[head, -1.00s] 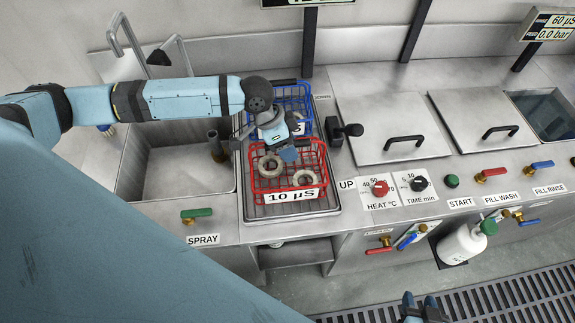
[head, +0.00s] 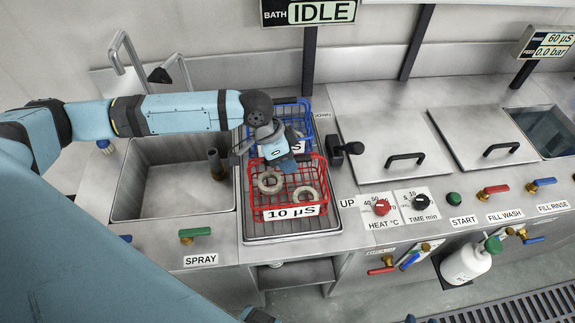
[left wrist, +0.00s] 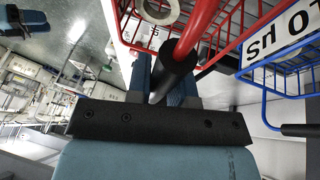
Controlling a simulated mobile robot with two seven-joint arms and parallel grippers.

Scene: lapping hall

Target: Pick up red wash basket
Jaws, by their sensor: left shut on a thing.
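The red wash basket (head: 291,184) is a wire basket labelled "10 µS". It stands on the steel drain tray (head: 243,215) in front of a blue basket (head: 307,118). Two pale rings (head: 269,182) are inside it. My left gripper (head: 287,164) is over the basket's rear half. In the left wrist view its fingers (left wrist: 168,85) are shut on the dark grip of the red handle (left wrist: 190,45). Part of the basket's back is hidden by the gripper. Part of my right gripper (head: 258,315) shows at the bottom edge; its jaws are not clear.
A sink (head: 175,185) with a tap lies left of the tray. A black lever (head: 345,149) stands close on the right. Lidded baths (head: 385,130) with knobs and coloured valves fill the right side. A white bottle (head: 465,262) hangs at the front.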

